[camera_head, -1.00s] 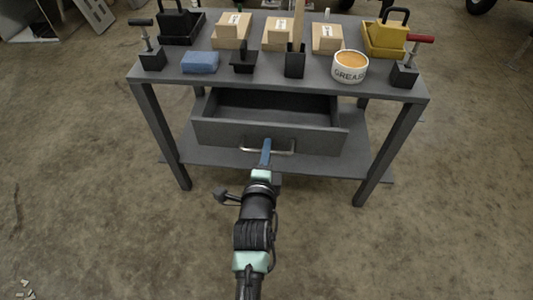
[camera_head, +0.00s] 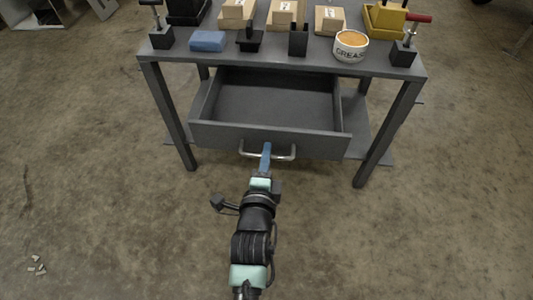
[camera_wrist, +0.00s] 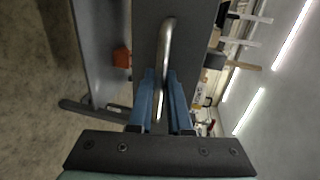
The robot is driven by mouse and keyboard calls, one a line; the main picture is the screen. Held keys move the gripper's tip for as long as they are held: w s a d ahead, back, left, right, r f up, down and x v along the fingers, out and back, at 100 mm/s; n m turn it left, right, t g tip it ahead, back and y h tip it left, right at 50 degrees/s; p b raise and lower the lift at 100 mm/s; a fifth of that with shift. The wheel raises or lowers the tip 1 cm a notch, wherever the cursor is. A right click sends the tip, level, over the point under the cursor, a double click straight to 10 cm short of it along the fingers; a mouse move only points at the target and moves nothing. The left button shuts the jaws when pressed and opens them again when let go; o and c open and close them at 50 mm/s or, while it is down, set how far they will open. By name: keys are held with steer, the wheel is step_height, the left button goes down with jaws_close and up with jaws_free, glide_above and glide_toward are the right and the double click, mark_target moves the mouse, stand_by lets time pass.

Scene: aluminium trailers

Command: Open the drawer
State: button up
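The grey drawer (camera_head: 268,138) under the workbench is pulled well out, and its empty inside shows in the head view. Its bar handle (camera_head: 282,157) is on the front panel. It also shows in the wrist view as a bent metal bar (camera_wrist: 165,50). My gripper (camera_head: 265,158) is at the handle. In the wrist view its two blue fingers (camera_wrist: 160,98) lie on either side of the bar, close to it. The bar passes between them, and they look closed on it.
The grey workbench (camera_head: 375,68) carries a grease tub (camera_head: 350,48), a blue block (camera_head: 208,41), cardboard boxes (camera_head: 328,20), a yellow container (camera_head: 384,20) and clamps along its top. A lower shelf (camera_head: 365,150) lies below the drawer. The concrete floor around my arm is mostly clear.

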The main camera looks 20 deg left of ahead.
steer(key=o, duration=0.4)
steer(key=shift+c, duration=0.2)
steer(key=p+v, duration=0.4)
steer(key=v, duration=0.9)
steer(key=shift+p, duration=0.4)
